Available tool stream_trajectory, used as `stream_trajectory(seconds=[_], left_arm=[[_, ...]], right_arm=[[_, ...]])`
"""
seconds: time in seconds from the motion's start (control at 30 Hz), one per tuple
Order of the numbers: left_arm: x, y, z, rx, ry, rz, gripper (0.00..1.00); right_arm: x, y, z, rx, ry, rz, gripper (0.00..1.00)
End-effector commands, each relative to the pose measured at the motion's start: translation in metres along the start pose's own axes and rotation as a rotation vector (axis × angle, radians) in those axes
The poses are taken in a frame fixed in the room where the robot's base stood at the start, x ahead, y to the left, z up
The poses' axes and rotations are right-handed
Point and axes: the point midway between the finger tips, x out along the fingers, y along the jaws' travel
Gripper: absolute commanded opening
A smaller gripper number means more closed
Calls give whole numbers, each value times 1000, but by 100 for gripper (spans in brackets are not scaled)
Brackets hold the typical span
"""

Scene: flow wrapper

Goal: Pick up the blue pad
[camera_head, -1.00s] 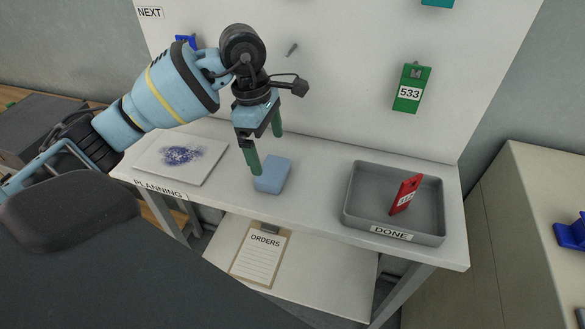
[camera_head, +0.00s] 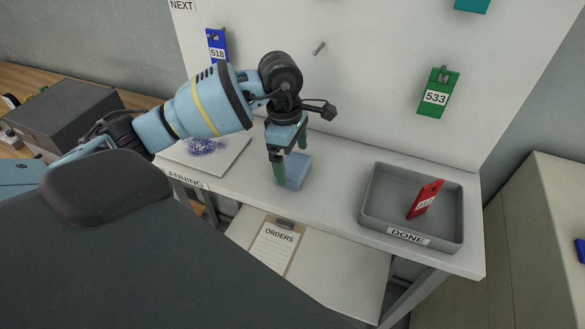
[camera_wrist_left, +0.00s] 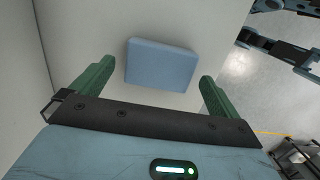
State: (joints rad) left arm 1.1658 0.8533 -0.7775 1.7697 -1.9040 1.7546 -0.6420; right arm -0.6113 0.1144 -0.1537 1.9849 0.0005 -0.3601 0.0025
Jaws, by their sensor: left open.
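The blue pad (camera_head: 296,173) is a light blue block lying on the white table, right of the white board with dark blue marks. My left gripper (camera_head: 291,164) points down at the pad with its green fingers open, and one finger covers part of the pad's left side. In the left wrist view the pad (camera_wrist_left: 161,65) shows whole, ahead of and between the two spread fingers of my left gripper (camera_wrist_left: 151,82). No grip on the pad shows. My right gripper is not seen in the head view.
A grey tray (camera_head: 373,214) labelled DONE holds a red tag (camera_head: 425,199) at the table's right. A green tag (camera_head: 437,96) and a blue tag (camera_head: 217,48) hang on the upright white panel. An ORDERS clipboard (camera_head: 275,246) lies on the shelf below. Table between pad and tray is clear.

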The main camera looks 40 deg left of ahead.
Motion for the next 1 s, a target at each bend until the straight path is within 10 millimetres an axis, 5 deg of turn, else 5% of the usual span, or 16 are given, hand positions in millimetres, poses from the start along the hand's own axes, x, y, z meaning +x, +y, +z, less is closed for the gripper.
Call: stream_trajectory(seconds=[0.4, 0.7, 1.0], left_arm=[[15, 0, 0, 0, 0, 1, 99], [15, 0, 0, 0, 0, 1, 59], [13, 0, 0, 0, 0, 1, 59]], right_arm=[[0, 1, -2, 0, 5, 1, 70], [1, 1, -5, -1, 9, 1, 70], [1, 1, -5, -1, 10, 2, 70]])
